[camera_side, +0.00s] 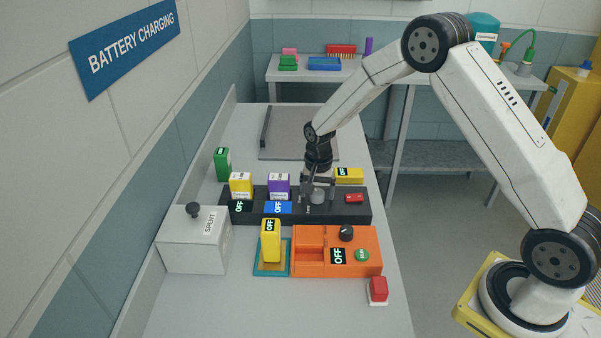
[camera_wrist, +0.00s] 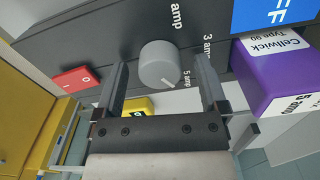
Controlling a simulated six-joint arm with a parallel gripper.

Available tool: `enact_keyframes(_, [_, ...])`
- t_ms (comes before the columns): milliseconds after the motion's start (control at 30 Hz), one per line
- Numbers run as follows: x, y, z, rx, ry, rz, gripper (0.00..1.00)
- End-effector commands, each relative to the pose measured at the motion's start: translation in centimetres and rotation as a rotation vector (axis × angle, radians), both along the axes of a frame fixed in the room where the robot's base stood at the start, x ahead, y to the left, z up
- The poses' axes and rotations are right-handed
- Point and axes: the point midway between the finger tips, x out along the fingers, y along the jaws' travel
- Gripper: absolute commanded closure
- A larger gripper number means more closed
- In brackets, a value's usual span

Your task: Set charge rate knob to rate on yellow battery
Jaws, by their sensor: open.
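The grey charge rate knob (camera_wrist: 157,62) is on the black charger (camera_side: 345,209), with "3 amp" and "5 amp" marks beside it. Its white pointer line aims toward the "5 amp" side. My gripper (camera_side: 316,203) is open over the charger; in the wrist view its fingers stand on either side of the knob, contact unclear. A yellow battery (camera_side: 241,185) and a purple battery (camera_side: 279,185) stand in the charger; the purple one reads "5 amp" in the wrist view (camera_wrist: 270,85). Another yellow battery (camera_side: 270,241) stands on a teal-edged tray. The yellow batteries' rate labels are unreadable here.
A red switch (camera_side: 354,198) is right of my gripper. A yellow item (camera_side: 349,175) lies behind the charger. An orange unit (camera_side: 312,266) with a black knob, a red button (camera_side: 377,289), a "SPENT" box (camera_side: 190,250) and a green battery (camera_side: 222,164) stand nearby.

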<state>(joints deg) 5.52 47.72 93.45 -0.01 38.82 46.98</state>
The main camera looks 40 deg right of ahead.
Motion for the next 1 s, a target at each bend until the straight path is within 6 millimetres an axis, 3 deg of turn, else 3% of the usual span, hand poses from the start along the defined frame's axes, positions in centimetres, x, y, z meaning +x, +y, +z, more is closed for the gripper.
enact_keyframes(267, [0.01,-0.01,-0.08,0.0,0.0,0.0,0.11])
enact_keyframes(500, [0.01,0.0,-0.07,0.0,0.0,0.0,0.87])
enact_keyframes(533, [0.01,0.0,-0.07,0.0,0.0,0.0,0.97])
enact_keyframes(567, [0.01,0.0,-0.07,0.0,0.0,0.0,1.0])
enact_keyframes(1000, [0.02,0.0,-0.05,0.0,0.0,0.073,1.0])
